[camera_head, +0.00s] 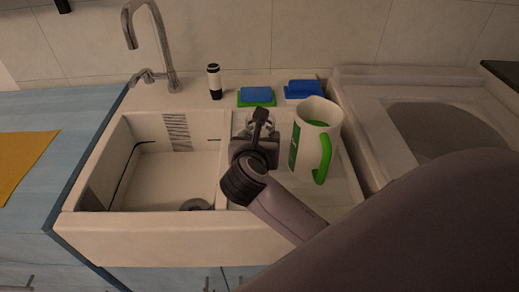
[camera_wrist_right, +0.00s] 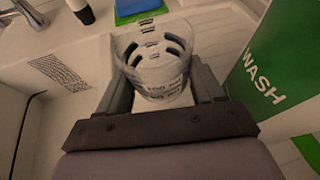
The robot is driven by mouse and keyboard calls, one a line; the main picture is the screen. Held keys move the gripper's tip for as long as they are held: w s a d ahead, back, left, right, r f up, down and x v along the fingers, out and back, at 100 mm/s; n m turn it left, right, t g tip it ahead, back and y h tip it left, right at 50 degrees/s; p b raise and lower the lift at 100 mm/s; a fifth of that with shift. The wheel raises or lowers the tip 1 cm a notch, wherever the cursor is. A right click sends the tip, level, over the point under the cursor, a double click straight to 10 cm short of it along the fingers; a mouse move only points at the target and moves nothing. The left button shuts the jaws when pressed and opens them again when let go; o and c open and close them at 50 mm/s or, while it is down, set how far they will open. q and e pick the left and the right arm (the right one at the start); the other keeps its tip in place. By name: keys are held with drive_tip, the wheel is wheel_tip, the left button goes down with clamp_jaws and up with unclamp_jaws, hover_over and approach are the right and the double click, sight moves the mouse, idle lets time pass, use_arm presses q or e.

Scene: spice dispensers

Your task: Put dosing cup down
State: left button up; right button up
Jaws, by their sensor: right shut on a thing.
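The dosing cup (camera_wrist_right: 156,78) is a clear cup with dark markings, between the two fingers of my right gripper (camera_wrist_right: 160,92) in the right wrist view. The fingers press on it from both sides. In the head view my right gripper (camera_head: 256,128) is over the right part of the sink unit, left of the white and green jug, and it hides most of the cup. I cannot tell whether the cup's base touches the surface below. My left gripper is not in view.
A white jug (camera_head: 311,138) with a green handle stands close on the right. Blue and green sponges (camera_head: 257,96) and (camera_head: 303,89) blue sponge lie on the back ledge near a black and white bottle (camera_head: 214,80). The sink basin (camera_head: 165,180) is open at left, below the faucet (camera_head: 160,45).

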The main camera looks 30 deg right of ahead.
wheel_tip(320, 180, down, 3)
drive_tip(key=shift+f, duration=0.1)
drive_tip(key=o, duration=0.7)
drive_tip(key=shift+f, duration=0.1)
drive_tip(key=o, duration=0.5)
drive_tip(key=shift+c, duration=0.2)
